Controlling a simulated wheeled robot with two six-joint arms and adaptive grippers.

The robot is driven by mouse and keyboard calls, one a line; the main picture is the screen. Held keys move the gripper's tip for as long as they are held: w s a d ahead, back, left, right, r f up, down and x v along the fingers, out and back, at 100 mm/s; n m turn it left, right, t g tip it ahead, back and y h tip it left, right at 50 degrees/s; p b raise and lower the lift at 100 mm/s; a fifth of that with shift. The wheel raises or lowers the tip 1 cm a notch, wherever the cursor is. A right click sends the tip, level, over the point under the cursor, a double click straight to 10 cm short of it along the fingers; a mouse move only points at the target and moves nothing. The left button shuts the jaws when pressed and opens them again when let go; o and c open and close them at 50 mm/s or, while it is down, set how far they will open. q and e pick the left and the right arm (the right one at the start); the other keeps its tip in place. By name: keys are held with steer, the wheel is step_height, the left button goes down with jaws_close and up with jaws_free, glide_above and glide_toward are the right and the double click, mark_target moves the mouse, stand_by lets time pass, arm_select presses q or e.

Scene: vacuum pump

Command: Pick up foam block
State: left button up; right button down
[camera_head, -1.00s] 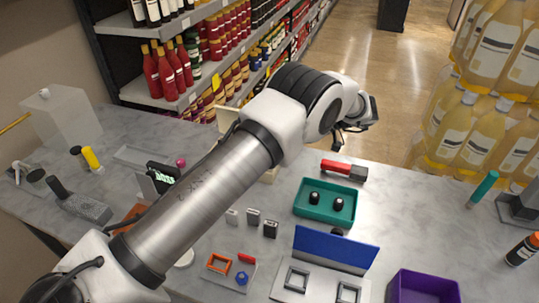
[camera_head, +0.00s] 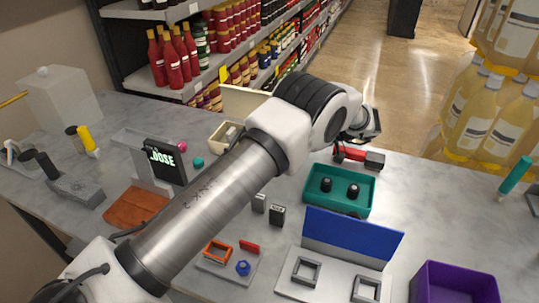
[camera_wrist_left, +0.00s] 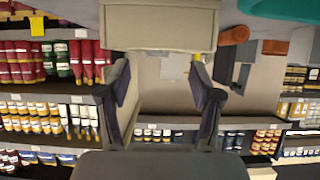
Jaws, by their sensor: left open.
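I cannot tell for sure which object is the foam block. An open beige box (camera_head: 222,138) with small pale pieces inside stands at the back of the table, partly behind my left arm. My left gripper (camera_head: 366,128) is at the arm's end, above the far edge of the table, near the red and black tool. In the left wrist view, its two fingers (camera_wrist_left: 163,100) are apart with nothing between them. A beige panel (camera_wrist_left: 158,24) lies across the top of that view. My right gripper is not in view.
A teal tray (camera_head: 314,202) holds two black knobs. A white plate with square frames and a blue panel (camera_head: 350,238) is in front, beside a purple bin (camera_head: 457,268). A red and black tool (camera_head: 374,160) lies behind the tray. A LOOSE sign (camera_head: 165,160) stands left of my arm.

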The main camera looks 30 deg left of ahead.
arm_select(q)
steer(key=b+x, duration=0.2)
steer(key=x, duration=0.4)
steer(key=shift+a+f+b, duration=0.15)
steer(key=shift+b, duration=0.2)
steer(key=shift+w, duration=0.1)
steer(key=c, duration=0.9)
steer(key=shift+c, duration=0.2)
steer(key=shift+r, duration=0.2)
